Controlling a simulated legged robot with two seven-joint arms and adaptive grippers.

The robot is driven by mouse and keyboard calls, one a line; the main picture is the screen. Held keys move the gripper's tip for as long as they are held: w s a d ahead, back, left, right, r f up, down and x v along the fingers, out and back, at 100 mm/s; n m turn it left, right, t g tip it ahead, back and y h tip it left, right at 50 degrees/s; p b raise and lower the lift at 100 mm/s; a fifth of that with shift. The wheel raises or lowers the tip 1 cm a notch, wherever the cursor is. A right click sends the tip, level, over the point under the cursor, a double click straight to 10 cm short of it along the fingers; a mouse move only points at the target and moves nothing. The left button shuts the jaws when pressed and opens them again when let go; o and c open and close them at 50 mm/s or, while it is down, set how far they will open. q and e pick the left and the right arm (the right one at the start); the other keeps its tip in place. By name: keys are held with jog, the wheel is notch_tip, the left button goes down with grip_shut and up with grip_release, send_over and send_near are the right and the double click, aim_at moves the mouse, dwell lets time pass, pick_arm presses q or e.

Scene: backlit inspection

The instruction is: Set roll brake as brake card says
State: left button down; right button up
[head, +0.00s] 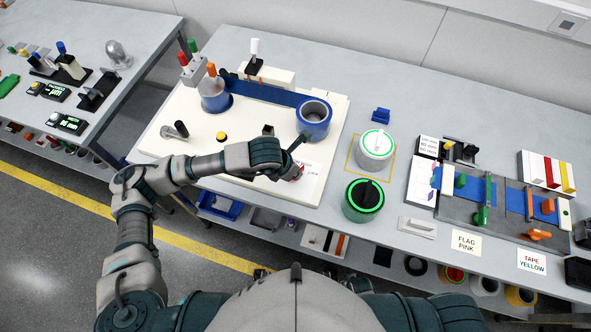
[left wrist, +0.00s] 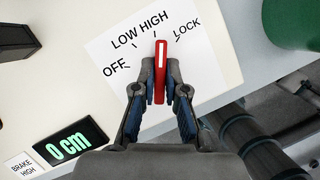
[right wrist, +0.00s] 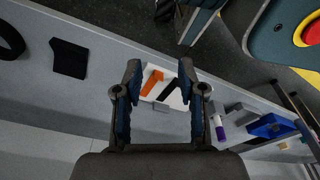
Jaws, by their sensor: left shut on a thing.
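The roll brake knob is a red bar with a white line (left wrist: 160,68) on a white dial label (left wrist: 205,60) marked OFF, LOW, HIGH and LOCK. Its white line points up the picture, toward the HIGH mark. My left gripper (left wrist: 159,88) is shut on the red knob, fingers on both sides. In the head view my left gripper (head: 297,168) is at the front edge of the cream panel (head: 195,150). The brake card (left wrist: 22,165) reads BRAKE HIGH. My right gripper (right wrist: 160,85) is open and empty, above a lower shelf.
A display (left wrist: 70,142) reads 0 cm. Blue tape runs across the panel to a blue roll (head: 313,122). A splicing plate (head: 470,238) lies farther right.

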pick_arm(q)
jog(key=shift+s+a+f+n+b, duration=0.1)
jog(key=shift+n+b, duration=0.25)
jog(key=shift+n, duration=0.65)
pick_arm(e)
jog(key=shift+w+a+r, duration=0.1)
jog(key=shift+w+r, duration=0.7)
jog(key=shift+r, duration=0.1)
jog(key=shift+w, duration=0.15)
pick_arm(q)
jog(key=c, duration=1.2)
grip_release()
jog(key=shift+s, duration=0.1)
jog(key=shift+a, duration=0.2)
pick_arm(e)
jog(key=shift+a+r, duration=0.1)
pick_arm(q)
jog(key=shift+r, duration=0.2)
jog(key=v, duration=1.1)
jog(key=shift+s+r, duration=0.3)
jog(key=shift+s, duration=0.1)
jog(key=shift+d, duration=0.1)
